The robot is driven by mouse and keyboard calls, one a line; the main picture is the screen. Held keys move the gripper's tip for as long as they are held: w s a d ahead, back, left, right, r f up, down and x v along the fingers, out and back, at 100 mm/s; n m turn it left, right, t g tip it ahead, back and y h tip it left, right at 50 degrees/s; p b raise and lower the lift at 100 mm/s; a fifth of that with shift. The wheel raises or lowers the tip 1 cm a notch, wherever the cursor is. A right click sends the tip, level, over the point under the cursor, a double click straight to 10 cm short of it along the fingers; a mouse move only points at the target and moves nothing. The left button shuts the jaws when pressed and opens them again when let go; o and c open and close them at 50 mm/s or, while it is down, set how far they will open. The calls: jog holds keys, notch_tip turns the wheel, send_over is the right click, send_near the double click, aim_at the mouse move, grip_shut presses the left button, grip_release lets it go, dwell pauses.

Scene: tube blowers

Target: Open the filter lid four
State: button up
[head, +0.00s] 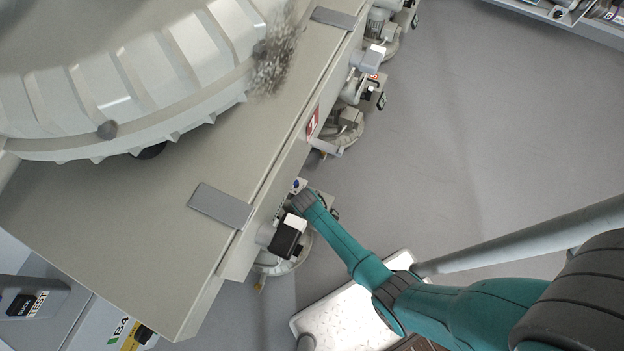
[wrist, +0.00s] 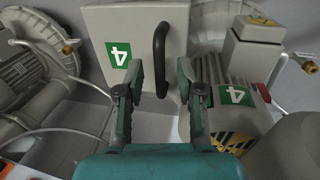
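The filter lid (wrist: 105,55) is a light grey box face with a green label "4", upside down, in the upper middle of the wrist view. A black curved handle (wrist: 160,60) stands on its right part. My gripper (wrist: 160,75) is open. Its two fingers appear on either side of the handle's lower part, with gaps to both. I cannot tell how deep the handle sits between them. The lid looks closed. In the head view my gripper (head: 302,200) reaches the side of the large beige housing, and the lid cannot be made out there.
A finned motor (wrist: 235,100) with a green "4" label and yellow-black stripes is close right of my gripper. A round blower casing (wrist: 40,60) and a pale cable are at left. The beige housing (head: 110,220) borders the arm; open grey floor (head: 480,130) lies right.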

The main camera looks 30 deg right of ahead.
jog(key=shift+c, duration=0.2)
grip_shut()
jog(key=shift+w+d+r, duration=0.1)
jog(key=shift+r, duration=0.05)
